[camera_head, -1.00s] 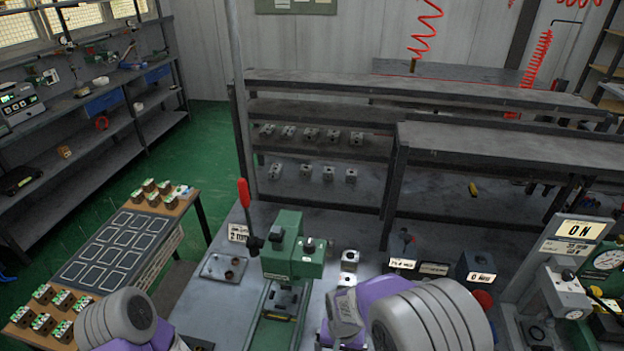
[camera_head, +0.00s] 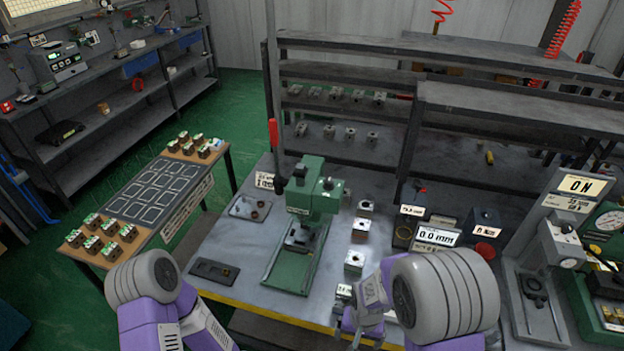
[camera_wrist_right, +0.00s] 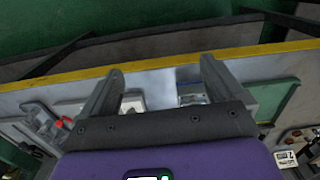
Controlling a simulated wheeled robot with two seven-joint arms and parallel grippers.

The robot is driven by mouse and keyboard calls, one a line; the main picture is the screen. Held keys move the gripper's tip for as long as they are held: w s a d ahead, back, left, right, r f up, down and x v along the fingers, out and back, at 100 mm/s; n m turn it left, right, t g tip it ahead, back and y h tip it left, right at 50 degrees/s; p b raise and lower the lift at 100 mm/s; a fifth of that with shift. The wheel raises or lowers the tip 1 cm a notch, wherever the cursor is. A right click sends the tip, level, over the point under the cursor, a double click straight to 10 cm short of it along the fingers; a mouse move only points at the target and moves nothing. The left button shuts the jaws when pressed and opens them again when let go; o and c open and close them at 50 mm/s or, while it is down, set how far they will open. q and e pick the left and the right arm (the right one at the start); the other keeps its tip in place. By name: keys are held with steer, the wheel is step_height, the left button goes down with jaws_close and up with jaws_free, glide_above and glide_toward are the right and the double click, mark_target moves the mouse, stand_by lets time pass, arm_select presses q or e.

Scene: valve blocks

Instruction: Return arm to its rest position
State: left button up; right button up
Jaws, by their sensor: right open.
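My right arm (camera_head: 445,295) reaches over the front of the workbench in the head view. My right gripper (camera_head: 358,328) is partly hidden beside it, low near the bench's front edge. In the right wrist view the two fingers of that gripper (camera_wrist_right: 160,85) stand wide apart with nothing held between them. The bench top and its yellow front edge (camera_wrist_right: 150,73) lie beyond the fingers. My left arm (camera_head: 150,295) is bent at the lower left of the head view. Its gripper is out of frame.
A green press (camera_head: 308,205) with a red lever stands mid-bench. Metal valve blocks (camera_head: 354,261) stand in a column to its right. A gauge display (camera_head: 437,236) and a test station (camera_head: 560,240) are farther right. A side table (camera_head: 150,190) with boards is at left.

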steer(key=s+a+f+y+b, duration=0.1)
steer(key=s+f+y+b, duration=0.1)
steer(key=f, duration=0.8)
steer(key=s+a+f+y+b, duration=0.1)
steer(key=s+f+y+b, duration=0.1)
steer(key=s+f+b, duration=0.2)
steer(key=s+f, duration=0.3)
steer(key=f, duration=0.3)
steer(key=shift+s+t+b, duration=0.15)
steer(key=shift+t+b, duration=0.25)
steer(key=shift+f, duration=0.1)
steer(key=shift+c, duration=0.4)
stand_by(0.5)
